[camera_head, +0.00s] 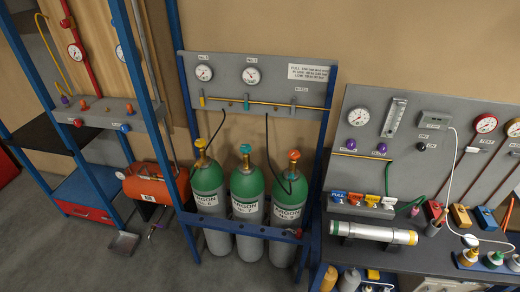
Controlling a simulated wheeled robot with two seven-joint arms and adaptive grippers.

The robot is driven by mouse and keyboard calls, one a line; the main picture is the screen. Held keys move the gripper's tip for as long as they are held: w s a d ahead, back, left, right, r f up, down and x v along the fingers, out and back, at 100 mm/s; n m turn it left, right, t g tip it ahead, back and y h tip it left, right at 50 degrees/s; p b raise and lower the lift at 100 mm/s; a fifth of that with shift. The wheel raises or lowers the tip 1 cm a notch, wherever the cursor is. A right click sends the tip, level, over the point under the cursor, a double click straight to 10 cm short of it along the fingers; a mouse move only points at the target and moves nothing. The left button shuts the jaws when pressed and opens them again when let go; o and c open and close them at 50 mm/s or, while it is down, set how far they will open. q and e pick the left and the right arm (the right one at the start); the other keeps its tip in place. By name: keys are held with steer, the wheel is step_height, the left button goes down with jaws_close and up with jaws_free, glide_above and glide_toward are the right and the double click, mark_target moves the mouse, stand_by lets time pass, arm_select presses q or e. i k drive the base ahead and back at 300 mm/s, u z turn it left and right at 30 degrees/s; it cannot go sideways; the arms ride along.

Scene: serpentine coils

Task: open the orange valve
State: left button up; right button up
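Three green and grey gas cylinders stand side by side in a blue-framed rack. The right cylinder (289,195) carries an orange valve handwheel (294,155) on top. The middle cylinder (246,190) has a teal handwheel (245,149), and the left cylinder (207,185) has a yellow one (200,143). A dark hose runs from the wall panel down to the right cylinder's valve area. Whether the orange valve is open or closed cannot be told. Neither of my grippers is in view.
A grey gauge panel (285,73) hangs above the cylinders. A rail crosses the rack front. At right, a dark bench (405,262) holds a metal tube (373,233) and coloured blocks. At left are a blue shelf unit and an orange tank (150,181). Floor in front is clear.

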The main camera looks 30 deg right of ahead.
mark_target(294, 155)
steer(key=u, duration=0.15)
steer(key=i, duration=0.85)
steer(key=z, duration=0.6)
steer(key=i, duration=0.5)
steer(key=z, duration=0.45)
